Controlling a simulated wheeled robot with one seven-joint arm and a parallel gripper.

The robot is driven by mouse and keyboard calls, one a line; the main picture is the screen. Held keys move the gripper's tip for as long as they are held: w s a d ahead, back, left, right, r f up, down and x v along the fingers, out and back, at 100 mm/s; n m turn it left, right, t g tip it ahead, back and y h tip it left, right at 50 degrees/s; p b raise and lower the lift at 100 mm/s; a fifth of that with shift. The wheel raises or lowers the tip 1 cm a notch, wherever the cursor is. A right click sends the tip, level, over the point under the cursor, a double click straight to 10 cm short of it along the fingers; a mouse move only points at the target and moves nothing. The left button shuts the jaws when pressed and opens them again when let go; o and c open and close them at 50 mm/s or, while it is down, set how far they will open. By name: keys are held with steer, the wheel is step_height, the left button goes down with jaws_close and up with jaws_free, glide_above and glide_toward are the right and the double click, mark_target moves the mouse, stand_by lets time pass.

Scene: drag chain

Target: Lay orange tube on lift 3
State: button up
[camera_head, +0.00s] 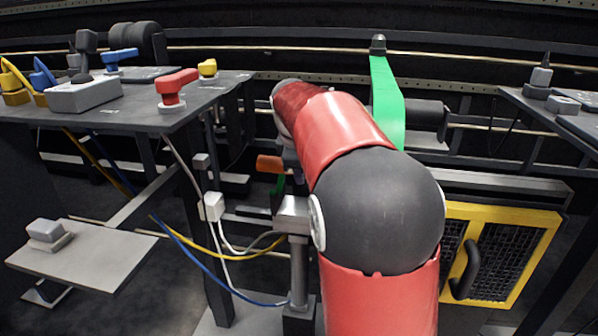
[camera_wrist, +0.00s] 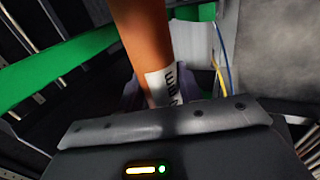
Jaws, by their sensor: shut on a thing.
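The orange tube (camera_wrist: 143,40) rises from between my gripper's fingers (camera_wrist: 160,95) in the wrist view. It has a white label with dark lettering that I cannot read in full. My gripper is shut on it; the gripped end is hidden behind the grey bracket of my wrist. In the head view a short orange piece, seemingly the same tube (camera_head: 270,164), shows left of my red and black arm. My gripper is mostly hidden there. No lift marked 3 can be made out.
A grey-headed post (camera_head: 293,216) stands close below the orange piece, with white, yellow and blue cables beside it. A dark table (camera_head: 140,112) with red and yellow knobs is at left. A yellow mesh frame (camera_head: 505,255) is at right.

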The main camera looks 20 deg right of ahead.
steer(key=shift+w+d, duration=0.25)
steer(key=shift+w, duration=0.1)
steer(key=shift+s+f+b, duration=0.1)
steer(key=shift+f+b, duration=1.7)
steer(key=shift+f, duration=1.05)
steer(key=o, duration=1.2)
steer(key=shift+c, duration=0.2)
steer(key=v, duration=0.8)
steer(key=shift+p, duration=0.3)
steer(key=shift+s+a+f, duration=0.1)
steer(key=shift+a+f, duration=0.05)
